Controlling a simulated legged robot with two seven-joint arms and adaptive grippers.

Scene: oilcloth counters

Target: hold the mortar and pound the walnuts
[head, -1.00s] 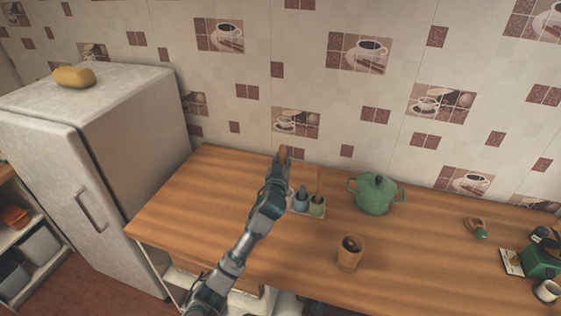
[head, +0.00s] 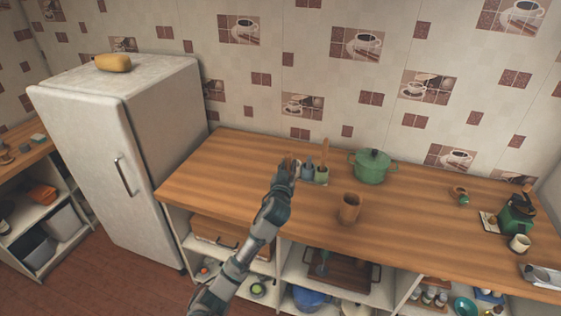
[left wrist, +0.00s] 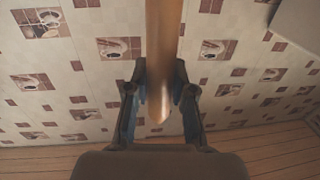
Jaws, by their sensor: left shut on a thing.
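The mortar (head: 349,208) is a brown wooden cup standing upright on the wooden counter. Its inside is dark, and I cannot make out the walnuts in it now. My left gripper (head: 287,165) is up and to the left of the mortar, apart from it. In the left wrist view my left gripper (left wrist: 159,92) is shut on a long wooden rod with a rounded end, which looks like the pestle (left wrist: 163,45). The pestle is mostly hidden by the gripper in the head view. My right gripper is out of view.
A small holder (head: 318,183) with a wooden utensil (head: 325,152) stands right beside my left gripper. A green pot (head: 371,166) stands behind the mortar. A green grinder (head: 515,216) and a cup (head: 519,243) are at the right. The counter (head: 270,148) is clear in front of the fridge (head: 165,120).

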